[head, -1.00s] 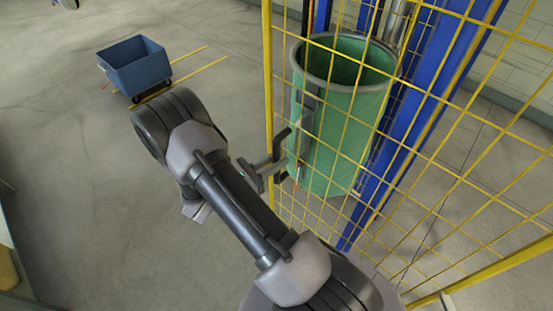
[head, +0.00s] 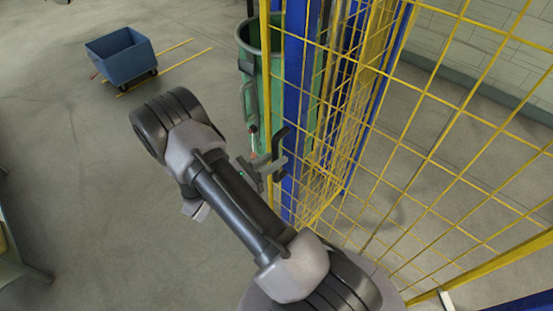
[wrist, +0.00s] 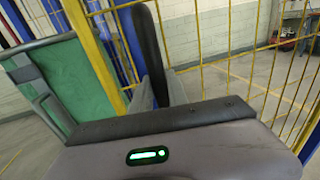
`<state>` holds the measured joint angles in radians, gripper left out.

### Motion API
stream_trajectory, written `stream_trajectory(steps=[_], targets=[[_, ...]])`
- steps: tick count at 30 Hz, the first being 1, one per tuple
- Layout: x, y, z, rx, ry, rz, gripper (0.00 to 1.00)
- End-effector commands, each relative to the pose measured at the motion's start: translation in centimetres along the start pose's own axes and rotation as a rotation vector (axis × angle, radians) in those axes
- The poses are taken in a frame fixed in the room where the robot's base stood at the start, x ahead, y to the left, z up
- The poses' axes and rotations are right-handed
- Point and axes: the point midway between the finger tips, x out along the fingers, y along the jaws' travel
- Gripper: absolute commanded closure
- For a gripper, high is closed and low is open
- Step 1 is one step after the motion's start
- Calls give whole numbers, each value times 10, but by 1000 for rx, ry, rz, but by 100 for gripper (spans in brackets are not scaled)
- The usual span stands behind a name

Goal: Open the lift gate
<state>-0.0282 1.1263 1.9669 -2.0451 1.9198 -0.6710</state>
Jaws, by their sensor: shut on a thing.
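The lift gate is a yellow wire-mesh panel (head: 455,110) on the right of the head view, with its upright edge bar close to my gripper. My gripper (head: 268,170) is at that edge, shut on the gate's black handle (head: 281,138). In the wrist view, the handle (wrist: 148,42) rises between the grey fingers, in front of the yellow mesh. The exact contact is partly hidden by the gripper body.
A green bin (head: 270,85) with a side handle stands just behind the gate edge, near blue posts (head: 296,95). A blue cart (head: 121,57) is at the upper left by yellow floor lines. Open floor (head: 70,180) lies to the left.

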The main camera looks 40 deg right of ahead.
Motion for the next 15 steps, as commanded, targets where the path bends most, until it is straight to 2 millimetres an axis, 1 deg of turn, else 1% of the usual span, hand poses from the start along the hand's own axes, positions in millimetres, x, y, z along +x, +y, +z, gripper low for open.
stream_trajectory(steps=[8, 9, 11, 12, 15], targets=[[0, 0, 1, 2, -1, 0, 100], [0, 0, 1, 2, -1, 0, 78], [0, 0, 1, 2, -1, 0, 66], [0, 0, 1, 2, -1, 0, 59], [0, 0, 1, 2, -1, 0, 59]])
